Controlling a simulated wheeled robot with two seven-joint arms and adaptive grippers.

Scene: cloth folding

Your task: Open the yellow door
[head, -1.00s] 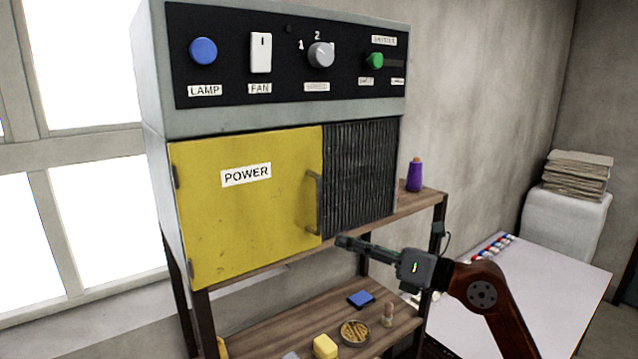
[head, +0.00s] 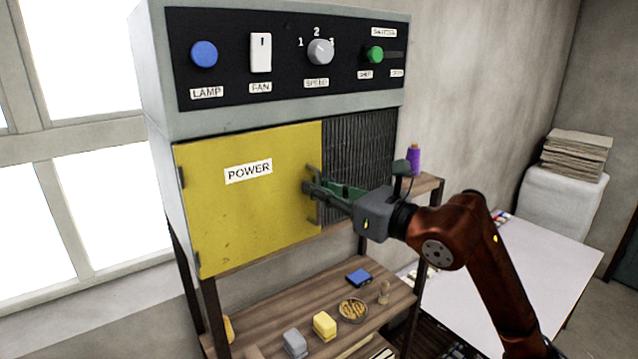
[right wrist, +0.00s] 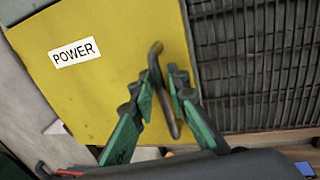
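The yellow door (head: 240,215) with its POWER label is closed on the front of the grey cabinet; it also fills much of the right wrist view (right wrist: 105,85). Its hinges are on the left edge. The door handle (right wrist: 158,75) is a vertical bar near the door's right edge; in the head view it is partly hidden by my right gripper (head: 312,188). In the right wrist view my right gripper (right wrist: 155,85) is open, with one finger on each side of the handle. I cannot tell whether the fingers touch it. My left gripper is not in view.
A control panel (head: 285,85) with a blue button, switch, knob and green slider is above the door. A dark ribbed grille (head: 365,150) is right of it. The shelf below (head: 290,345) holds small items. A purple bottle (head: 413,162) stands at right.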

